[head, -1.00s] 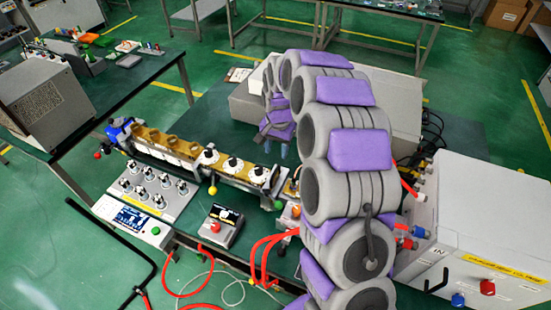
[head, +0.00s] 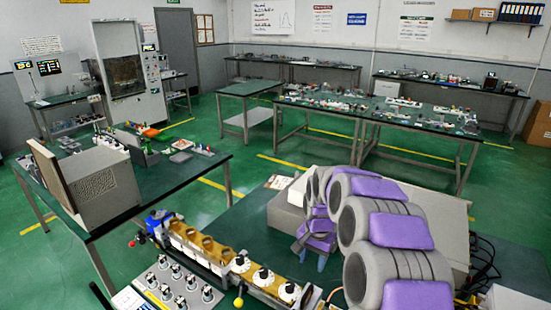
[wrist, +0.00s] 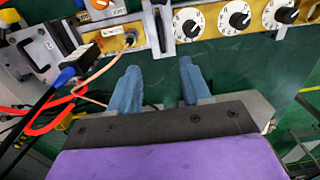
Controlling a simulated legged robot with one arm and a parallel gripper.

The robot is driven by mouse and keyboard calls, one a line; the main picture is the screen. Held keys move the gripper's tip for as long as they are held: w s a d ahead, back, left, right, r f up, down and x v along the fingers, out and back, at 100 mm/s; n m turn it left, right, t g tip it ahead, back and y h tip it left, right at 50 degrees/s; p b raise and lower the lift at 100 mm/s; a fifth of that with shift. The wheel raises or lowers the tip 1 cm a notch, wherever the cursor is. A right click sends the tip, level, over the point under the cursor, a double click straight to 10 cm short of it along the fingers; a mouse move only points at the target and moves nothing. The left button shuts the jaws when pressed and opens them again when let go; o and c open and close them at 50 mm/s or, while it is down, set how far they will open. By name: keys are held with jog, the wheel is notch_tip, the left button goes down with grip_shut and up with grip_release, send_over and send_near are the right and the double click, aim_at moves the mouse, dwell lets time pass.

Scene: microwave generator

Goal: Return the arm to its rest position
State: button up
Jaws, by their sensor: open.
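My gripper (wrist: 159,88) shows in the wrist view with its two blue fingers apart and nothing between them. The fingers hang over the green bench top, just short of the brass-coloured rail with white dials (wrist: 240,18). In the head view my arm, grey with purple pads, reaches in from the lower right and curls back on itself. The gripper's fingers (head: 314,262) are partly seen there, low beside the arm and right of the dial rail (head: 210,254).
A grey box (head: 287,215) stands close behind my arm. A panel with several knobs (head: 178,284) lies left of the rail. Red cables (wrist: 45,122) run at the left in the wrist view. Another table with a grey box (head: 100,190) is at left; green floor lies beyond.

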jog(key=s+a+r+n+g, duration=0.15)
jog(key=s+r, duration=0.25)
jog(key=s, duration=0.7)
jog(key=s+r+n+t, duration=0.1)
jog(key=s+r+n, duration=0.25)
jog(key=s, duration=0.65)
jog(key=s+d+n+g+b, duration=0.1)
jog(key=s+n, duration=0.1)
jog(key=s, duration=1.8)
jog(key=shift+f+b, duration=0.35)
